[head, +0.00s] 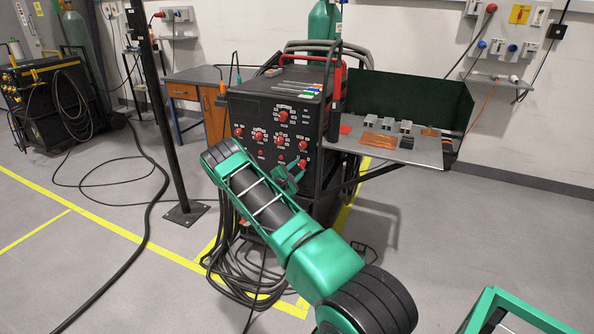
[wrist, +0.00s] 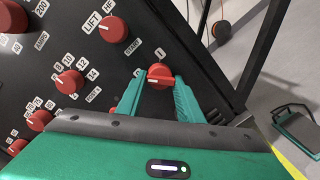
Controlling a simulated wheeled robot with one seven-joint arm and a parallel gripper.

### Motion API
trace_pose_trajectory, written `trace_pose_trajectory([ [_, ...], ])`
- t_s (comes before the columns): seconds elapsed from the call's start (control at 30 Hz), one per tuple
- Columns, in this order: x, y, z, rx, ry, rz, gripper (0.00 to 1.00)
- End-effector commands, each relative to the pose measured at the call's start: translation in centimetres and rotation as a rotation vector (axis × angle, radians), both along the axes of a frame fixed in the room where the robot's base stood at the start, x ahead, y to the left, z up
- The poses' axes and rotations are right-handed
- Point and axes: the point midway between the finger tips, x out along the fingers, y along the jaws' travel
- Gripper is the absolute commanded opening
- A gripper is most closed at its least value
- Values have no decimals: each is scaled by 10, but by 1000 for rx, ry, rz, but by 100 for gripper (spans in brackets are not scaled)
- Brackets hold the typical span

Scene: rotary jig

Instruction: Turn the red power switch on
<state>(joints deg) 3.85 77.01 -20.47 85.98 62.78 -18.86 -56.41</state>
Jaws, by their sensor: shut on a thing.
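The red power switch (wrist: 160,75) is a round red knob on the black front panel of the welding machine (head: 268,108). In the wrist view a label like "1" is above it, and its white mark lies roughly level, toward the left. My gripper (wrist: 158,86) has one green finger on each side of the knob and is shut on it. In the head view my gripper (head: 290,177) reaches the lower right of the panel; the switch (head: 303,163) shows just above it. The fingers partly cover the knob's lower sides.
Other red knobs (wrist: 113,29) sit close by on the panel, up and to the left. A metal side table (head: 395,150) with small parts juts out right of the machine. A foot pedal (wrist: 300,130) is on the floor at right. Cables (head: 240,265) are coiled below the machine.

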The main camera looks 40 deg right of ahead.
Motion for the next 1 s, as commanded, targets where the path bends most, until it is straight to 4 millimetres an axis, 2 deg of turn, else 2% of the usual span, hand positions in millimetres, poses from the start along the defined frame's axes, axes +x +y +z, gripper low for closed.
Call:
trace_pose_trajectory([
  [0.1,3,2,5,25,-80,6,11],
  [1.0,2,2,8,350,-861,5,11],
])
